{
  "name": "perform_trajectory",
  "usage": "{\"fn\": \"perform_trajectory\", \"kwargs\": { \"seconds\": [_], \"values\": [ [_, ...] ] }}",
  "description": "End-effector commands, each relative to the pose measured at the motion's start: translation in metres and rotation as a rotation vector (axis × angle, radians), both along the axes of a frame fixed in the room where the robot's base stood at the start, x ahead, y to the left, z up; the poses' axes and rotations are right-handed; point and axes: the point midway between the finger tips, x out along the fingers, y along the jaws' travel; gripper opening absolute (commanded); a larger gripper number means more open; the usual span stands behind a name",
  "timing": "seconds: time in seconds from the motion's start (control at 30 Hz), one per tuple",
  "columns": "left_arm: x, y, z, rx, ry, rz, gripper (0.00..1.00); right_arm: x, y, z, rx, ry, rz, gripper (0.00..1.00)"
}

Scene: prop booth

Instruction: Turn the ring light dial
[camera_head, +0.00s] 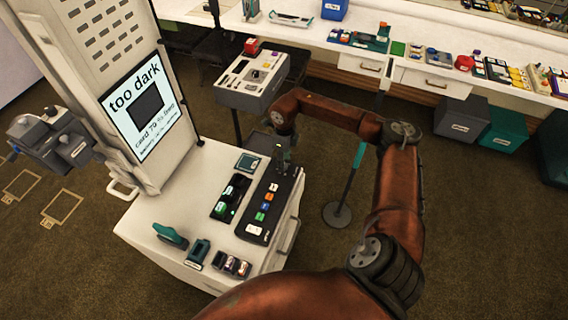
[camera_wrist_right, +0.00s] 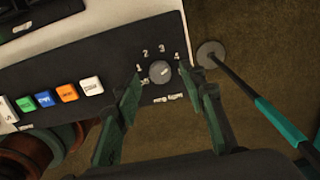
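The ring light dial (camera_wrist_right: 160,72) is a small grey round knob on a black control panel (camera_wrist_right: 60,70), with marks 1 to 4 around it and a small label beneath. In the head view the panel (camera_head: 262,212) lies on the white cart top, and my gripper hides most of the dial at its far end. My right gripper (camera_wrist_right: 170,84) is open, one finger on each side of the dial. I see a gap on both sides; contact does not show. In the head view the right gripper (camera_head: 283,156) points down at the panel. My left gripper is out of view.
A screen (camera_head: 144,108) on the white cabinet reads "too dark". Coloured buttons (camera_wrist_right: 56,97) line the panel beside the dial. A thin stand (camera_head: 350,180) with a round base is right of the cart.

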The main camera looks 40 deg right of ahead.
Motion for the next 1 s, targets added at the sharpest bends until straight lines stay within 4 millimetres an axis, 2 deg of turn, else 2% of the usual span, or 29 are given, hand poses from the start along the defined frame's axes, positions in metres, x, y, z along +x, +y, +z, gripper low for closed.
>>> {"fn": "perform_trajectory", "kwargs": {
  "seconds": [0.2,0.47,1.0],
  "values": [
    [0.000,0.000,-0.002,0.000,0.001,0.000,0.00,-0.001,-0.001,-0.018,0.000,-0.001,-0.002,0.38],
    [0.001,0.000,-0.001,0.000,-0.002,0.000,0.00,-0.001,-0.002,-0.019,0.000,-0.001,-0.003,0.38],
    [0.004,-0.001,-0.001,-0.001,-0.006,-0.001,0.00,-0.002,-0.002,-0.019,0.001,-0.002,-0.004,0.02]
  ]
}}
